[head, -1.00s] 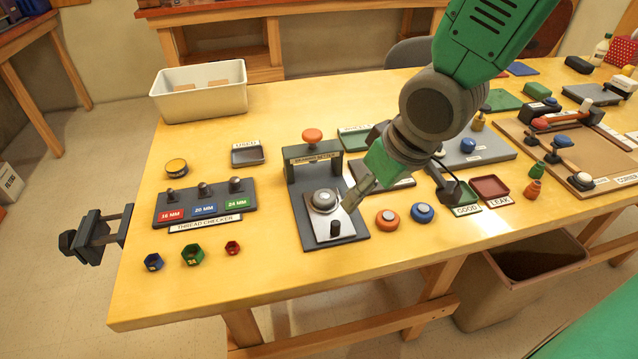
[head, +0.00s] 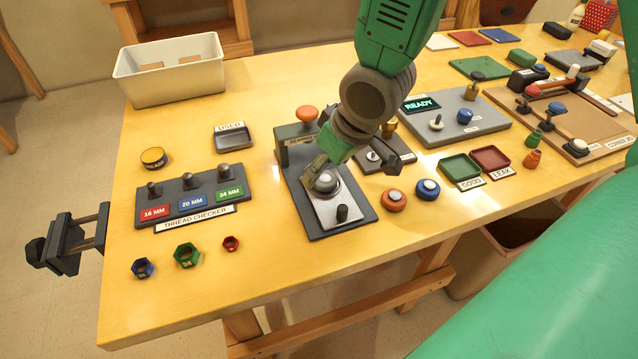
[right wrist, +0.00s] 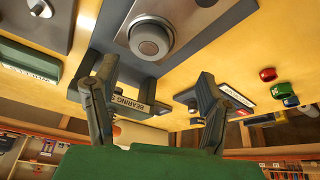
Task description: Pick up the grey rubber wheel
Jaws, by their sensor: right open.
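The grey rubber wheel (head: 327,184) sits on a silver plate on the dark base of the bearing station (head: 345,226). In the head view my right gripper (head: 318,172) is right at the wheel and covers part of it. In the right wrist view the wheel (right wrist: 150,40) shows as a grey disc on a round seat. There the two fingers of the right gripper (right wrist: 158,75) stand wide apart with nothing between them, and the wheel lies just beyond their tips. I cannot tell whether a finger touches it. My left gripper is not in view.
An orange wheel (head: 393,201) and a blue wheel (head: 428,189) lie right of the station. The station's upright with an orange knob (head: 307,113) stands behind the wheel. A thread checker (head: 192,198) is to the left. The yellow tabletop (head: 270,275) is clear in front.

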